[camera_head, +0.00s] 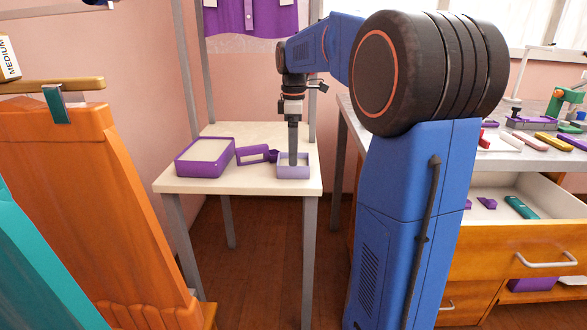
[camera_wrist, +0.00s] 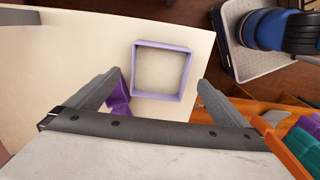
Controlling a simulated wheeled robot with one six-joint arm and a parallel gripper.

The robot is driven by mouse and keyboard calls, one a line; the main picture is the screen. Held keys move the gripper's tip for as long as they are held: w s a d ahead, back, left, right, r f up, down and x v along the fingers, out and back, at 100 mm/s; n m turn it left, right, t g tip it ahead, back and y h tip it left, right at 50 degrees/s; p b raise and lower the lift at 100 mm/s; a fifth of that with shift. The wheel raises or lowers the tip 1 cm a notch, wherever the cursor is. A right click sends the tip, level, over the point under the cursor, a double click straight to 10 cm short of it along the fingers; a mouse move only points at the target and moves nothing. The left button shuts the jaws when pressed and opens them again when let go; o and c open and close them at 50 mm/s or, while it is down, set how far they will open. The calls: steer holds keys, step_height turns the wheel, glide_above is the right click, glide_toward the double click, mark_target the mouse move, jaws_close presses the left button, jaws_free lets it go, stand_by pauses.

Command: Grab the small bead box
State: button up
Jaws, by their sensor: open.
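The small bead box (camera_head: 294,173) is a lavender, square, open-topped box near the right edge of the small cream table. In the wrist view the small bead box (camera_wrist: 158,96) lies ahead of my fingers, and its pale inside looks empty. My gripper (camera_head: 293,161) points down over the box, with its fingertips overlapping it in the head view. In the wrist view my gripper (camera_wrist: 160,80) is open, with one finger toward each side of the box and nothing held. I cannot tell how far the fingertips are above the rim.
A larger purple box (camera_head: 205,157) stands at the table's left. A purple framed piece (camera_head: 255,155) lies close left of the bead box. The cream table (camera_head: 235,185) is bare in front. An open drawer (camera_head: 515,230) and an orange board (camera_head: 110,200) flank it.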

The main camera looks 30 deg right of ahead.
steer(key=shift+w+f, duration=0.1)
steer(key=shift+f, duration=2.45)
steer(key=c, duration=1.2)
